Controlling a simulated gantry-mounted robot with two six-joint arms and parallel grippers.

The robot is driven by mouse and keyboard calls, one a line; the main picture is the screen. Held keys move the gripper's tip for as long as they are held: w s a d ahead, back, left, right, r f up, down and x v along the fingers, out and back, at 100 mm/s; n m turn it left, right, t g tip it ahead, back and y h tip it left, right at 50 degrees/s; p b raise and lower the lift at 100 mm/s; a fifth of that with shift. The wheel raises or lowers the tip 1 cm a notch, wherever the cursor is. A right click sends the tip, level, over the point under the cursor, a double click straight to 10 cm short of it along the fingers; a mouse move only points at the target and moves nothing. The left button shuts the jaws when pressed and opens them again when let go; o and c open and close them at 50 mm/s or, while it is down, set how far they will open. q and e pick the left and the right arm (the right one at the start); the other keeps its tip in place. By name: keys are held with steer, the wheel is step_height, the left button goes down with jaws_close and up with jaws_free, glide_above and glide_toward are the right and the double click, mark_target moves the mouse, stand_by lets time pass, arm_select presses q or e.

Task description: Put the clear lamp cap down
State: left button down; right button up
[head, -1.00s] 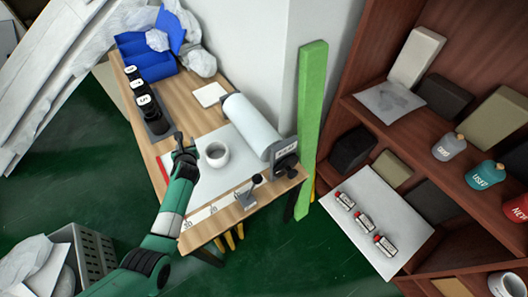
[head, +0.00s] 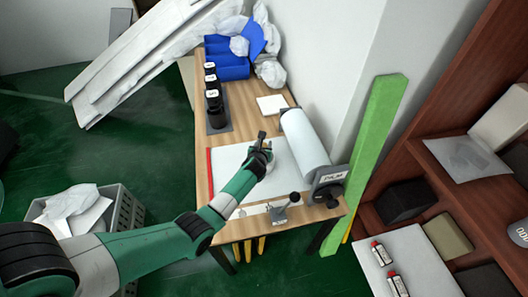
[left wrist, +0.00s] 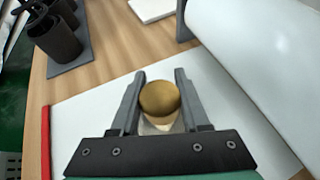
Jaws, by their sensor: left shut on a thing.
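My left gripper (head: 262,140) is over the white sheet on the wooden table in the head view. In the left wrist view its two grey fingers (left wrist: 157,92) are shut around a round golden-brown cap (left wrist: 159,99). A small pale part shows just below the cap, mostly hidden by the gripper's base. I cannot tell whether the cap touches anything underneath. The white sheet (left wrist: 90,115) lies under and around the gripper. My right gripper is not in view.
A white roll (head: 303,140) on a holder stands to the right of the gripper. Black containers (head: 214,105) stand on a dark tray at the table's left. A small lever device (head: 284,208) sits at the front edge. A green post (head: 368,155) stands beside the table.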

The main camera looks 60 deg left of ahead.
arm_select(q)
steer(key=shift+f+b, duration=0.5)
steer(key=shift+f, duration=1.05)
steer(key=c, duration=0.6)
jaws_free()
steer(key=shift+o, duration=1)
steer(key=shift+s, duration=0.1)
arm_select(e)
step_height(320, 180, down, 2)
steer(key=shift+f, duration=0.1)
